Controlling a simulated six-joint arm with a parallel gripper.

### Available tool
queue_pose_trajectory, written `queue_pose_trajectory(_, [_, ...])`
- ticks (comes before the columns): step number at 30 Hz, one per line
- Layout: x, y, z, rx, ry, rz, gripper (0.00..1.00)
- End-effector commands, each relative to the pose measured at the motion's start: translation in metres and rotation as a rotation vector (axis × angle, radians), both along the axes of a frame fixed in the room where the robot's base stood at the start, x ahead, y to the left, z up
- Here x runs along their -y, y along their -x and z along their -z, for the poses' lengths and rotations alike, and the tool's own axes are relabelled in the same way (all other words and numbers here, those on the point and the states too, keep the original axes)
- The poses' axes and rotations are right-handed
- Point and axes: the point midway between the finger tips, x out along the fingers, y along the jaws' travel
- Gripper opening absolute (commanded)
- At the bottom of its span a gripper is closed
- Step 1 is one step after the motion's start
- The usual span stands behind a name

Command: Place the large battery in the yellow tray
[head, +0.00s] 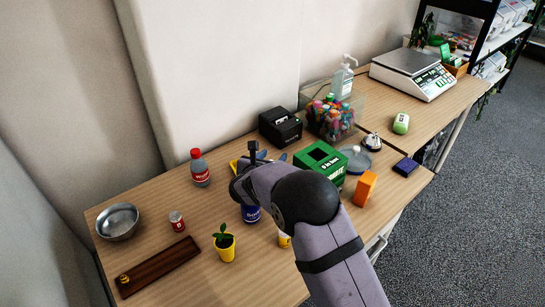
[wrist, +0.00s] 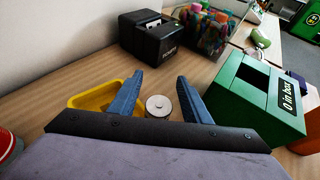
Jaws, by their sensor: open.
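My gripper (wrist: 160,79) is open, its two blue fingers spread apart in the wrist view. A grey cylinder with a pale round top, which looks like the large battery (wrist: 158,105), stands upright between the fingers in the picture. Its lower part is cut off by the gripper body, and I cannot tell how far it is from the fingers. The yellow tray (wrist: 87,100) lies just left of the left finger, partly covered by the gripper. In the head view, my arm hides the battery and most of the yellow tray (head: 234,166).
A green box (head: 322,160) stands right of my gripper. A black printer (head: 280,127) and a clear bin of colourful items (head: 331,118) stand behind. A red-capped bottle (head: 199,168) is to the left. A potted plant (head: 226,252) and an orange block (head: 365,188) are nearer the front.

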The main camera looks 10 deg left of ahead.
Motion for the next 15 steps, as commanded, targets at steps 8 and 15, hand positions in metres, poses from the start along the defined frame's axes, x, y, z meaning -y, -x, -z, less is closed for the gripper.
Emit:
queue_pose_trajectory(8, [-0.011,0.047,-0.020,0.001,0.000,-0.004,0.44])
queue_pose_trajectory(15, [-0.018,0.085,-0.036,0.002,-0.001,-0.003,0.44])
